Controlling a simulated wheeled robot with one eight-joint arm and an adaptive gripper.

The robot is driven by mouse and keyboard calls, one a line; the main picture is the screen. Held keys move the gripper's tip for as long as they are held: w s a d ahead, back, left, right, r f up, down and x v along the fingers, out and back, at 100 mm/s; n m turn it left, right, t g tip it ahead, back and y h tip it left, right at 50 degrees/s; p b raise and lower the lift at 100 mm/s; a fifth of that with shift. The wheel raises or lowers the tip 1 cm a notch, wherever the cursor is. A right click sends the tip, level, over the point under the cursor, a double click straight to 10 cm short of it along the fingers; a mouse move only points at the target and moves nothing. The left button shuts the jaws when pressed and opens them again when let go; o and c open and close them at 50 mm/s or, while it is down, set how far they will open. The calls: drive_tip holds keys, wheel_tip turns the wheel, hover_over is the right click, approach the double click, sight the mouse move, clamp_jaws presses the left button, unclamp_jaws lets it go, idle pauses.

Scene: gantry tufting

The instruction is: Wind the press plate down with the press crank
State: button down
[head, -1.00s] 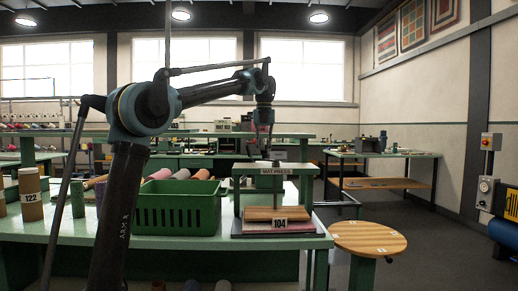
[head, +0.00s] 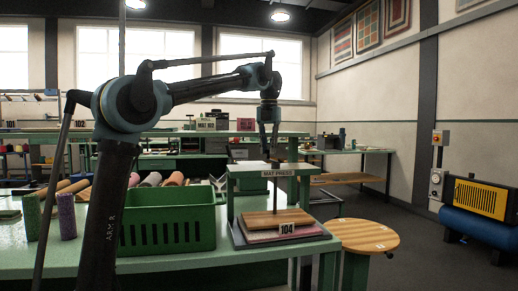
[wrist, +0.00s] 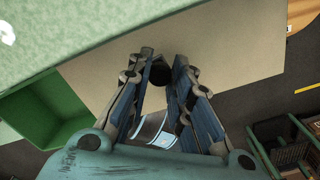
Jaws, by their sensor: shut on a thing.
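The mat press (head: 281,173) stands on the green bench with its sign and green crossbeam facing me. Its wooden press plate (head: 262,218) hangs on a thin upright spindle, over a pink mat (head: 270,235) on the dark base. The gap under the plate is too small to judge. My gripper (head: 269,148) points down just above the crossbeam. In the wrist view its fingers are shut on a dark round knob (wrist: 161,74), apparently the press crank's handle. The rest of the crank is hidden by the fingers.
A green crate (head: 168,222) stands left of the press; it also shows in the wrist view (wrist: 40,112). A round wooden stool (head: 356,236) stands to the right. Purple (head: 67,216) and green (head: 31,217) rolls stand upright at the bench's left.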

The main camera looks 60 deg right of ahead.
drive_tip(key=shift+w+r, duration=0.1)
drive_tip(key=shift+w, duration=0.05)
drive_tip(key=c, duration=1.4)
unclamp_jaws()
drive_tip(key=shift+w, duration=0.1)
drive_tip(key=shift+r, duration=0.4)
wheel_tip(320, 180, up, 11)
drive_tip(key=shift+a+r, duration=0.1)
